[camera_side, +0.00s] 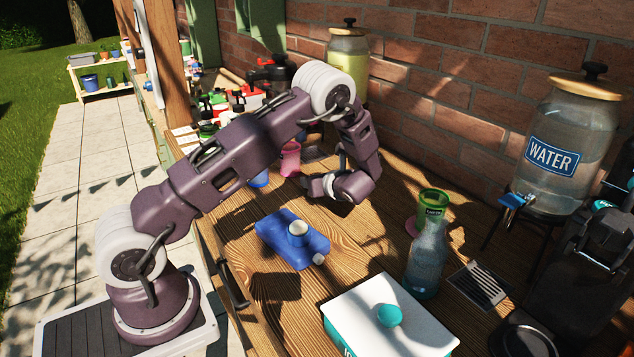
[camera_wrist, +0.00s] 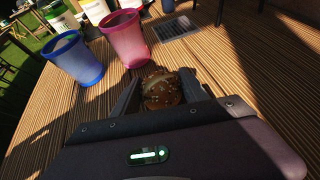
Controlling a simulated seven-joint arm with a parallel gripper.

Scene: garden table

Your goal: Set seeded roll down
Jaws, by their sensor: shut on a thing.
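My gripper (camera_wrist: 160,92) is shut on the seeded roll (camera_wrist: 162,88), a round brown bun with pale seeds that sits between the two fingers in the wrist view. In the side view my gripper (camera_side: 312,187) is over the back part of the wooden table (camera_side: 235,232). I cannot make out the roll there. How far the roll is above the planks is hard to tell.
A blue cup (camera_wrist: 75,60) and a pink cup (camera_wrist: 125,38) stand just beyond the roll. Bare planks lie between.

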